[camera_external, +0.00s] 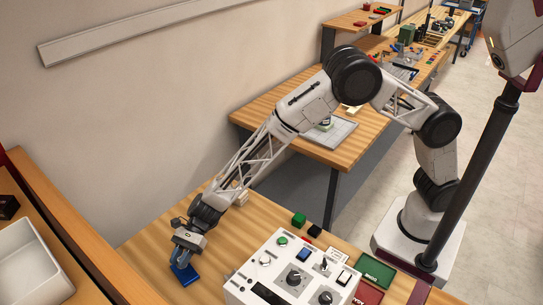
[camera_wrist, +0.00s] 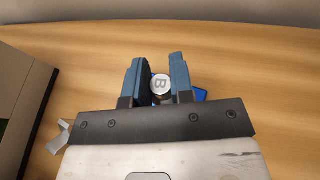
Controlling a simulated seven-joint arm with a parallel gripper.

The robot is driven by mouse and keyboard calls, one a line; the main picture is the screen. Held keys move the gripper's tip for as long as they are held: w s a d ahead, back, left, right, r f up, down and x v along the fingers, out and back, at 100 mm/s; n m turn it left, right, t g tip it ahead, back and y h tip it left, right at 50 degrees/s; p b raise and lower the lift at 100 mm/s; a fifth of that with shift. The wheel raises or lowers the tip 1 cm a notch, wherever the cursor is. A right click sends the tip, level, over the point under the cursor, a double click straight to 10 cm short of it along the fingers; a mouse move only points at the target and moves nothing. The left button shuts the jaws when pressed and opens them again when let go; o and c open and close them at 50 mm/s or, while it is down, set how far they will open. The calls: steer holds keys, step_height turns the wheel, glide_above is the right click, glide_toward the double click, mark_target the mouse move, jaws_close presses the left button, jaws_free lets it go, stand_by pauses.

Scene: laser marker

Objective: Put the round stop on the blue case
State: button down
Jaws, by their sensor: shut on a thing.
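In the wrist view, a small round silver piece marked with a "B" (camera_wrist: 161,82), which I take for the round stop, sits between the two blue-grey fingers of my gripper (camera_wrist: 157,66). The gripper is shut on the round piece. The blue case (camera_wrist: 201,95) shows behind and beside the right finger, mostly hidden by the gripper. In the external view, my gripper (camera_external: 183,258) is low at the left part of the wooden table, right over the blue case (camera_external: 186,275). Whether the round piece touches the case cannot be told.
A white control box (camera_external: 290,272) with knobs and buttons stands right of the gripper. A green block (camera_external: 299,219) and a black block (camera_external: 314,231) lie behind it. Green (camera_external: 376,270) and red (camera_external: 369,293) trays are at right. Table around the gripper is mostly clear.

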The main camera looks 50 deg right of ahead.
steer(key=shift+f, duration=1.65)
steer(key=shift+f, duration=0.2)
steer(key=c, duration=1)
jaws_free()
steer(key=shift+r, duration=0.2)
steer(key=shift+v, duration=6)
